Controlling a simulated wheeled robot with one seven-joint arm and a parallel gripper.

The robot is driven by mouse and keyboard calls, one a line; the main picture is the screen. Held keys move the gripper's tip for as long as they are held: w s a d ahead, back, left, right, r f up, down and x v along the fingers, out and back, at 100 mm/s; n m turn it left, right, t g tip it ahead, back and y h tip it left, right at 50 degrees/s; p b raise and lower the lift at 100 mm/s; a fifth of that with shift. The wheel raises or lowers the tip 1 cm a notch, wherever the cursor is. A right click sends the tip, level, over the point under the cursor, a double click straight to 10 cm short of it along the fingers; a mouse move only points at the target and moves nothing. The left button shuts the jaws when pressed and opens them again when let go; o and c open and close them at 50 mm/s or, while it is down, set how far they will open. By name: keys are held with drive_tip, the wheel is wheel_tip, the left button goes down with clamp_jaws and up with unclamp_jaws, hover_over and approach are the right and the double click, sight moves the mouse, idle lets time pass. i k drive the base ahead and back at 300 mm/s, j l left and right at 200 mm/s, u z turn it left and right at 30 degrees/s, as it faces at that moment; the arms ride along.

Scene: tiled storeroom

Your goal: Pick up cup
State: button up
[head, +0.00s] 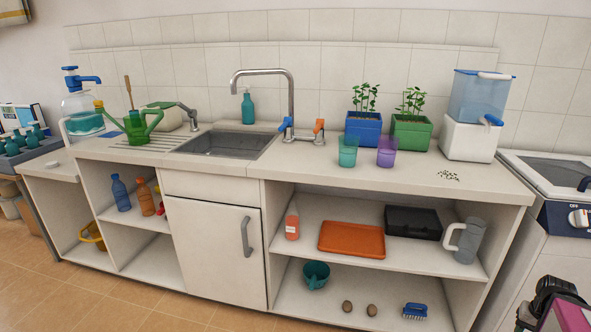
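Several cup-like vessels are in the head view. A translucent teal cup (348,151) and a translucent purple cup (387,152) stand upright side by side on the countertop, in front of the plant pots. A dark teal cup with a handle (316,274) is on the lower open shelf under the counter. A grey jug-like mug with a handle (468,241) stands on the shelf above, at the right. Black and pink parts at the lower right corner seem to be my arm end, my gripper (553,305), far from all cups. Its fingertips are not clear.
The counter (330,172) holds a sink (226,144), a tap, a blue planter (363,128), a green planter (411,133) and a water dispenser (480,105). Small dark seeds lie near the right. An orange tray (351,239) and black case (413,222) are shelved. The floor in front is clear.

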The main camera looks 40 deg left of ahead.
sight(348, 144)
drive_tip(key=l+u, duration=0.15)
drive_tip(key=u, duration=0.25)
drive_tip(key=l+u, duration=0.15)
drive_tip(key=u, duration=0.25)
drive_tip(key=l+u, duration=0.2)
drive_tip(key=u, duration=0.15)
drive_tip(key=l+u, duration=0.15)
drive_tip(key=u, duration=0.25)
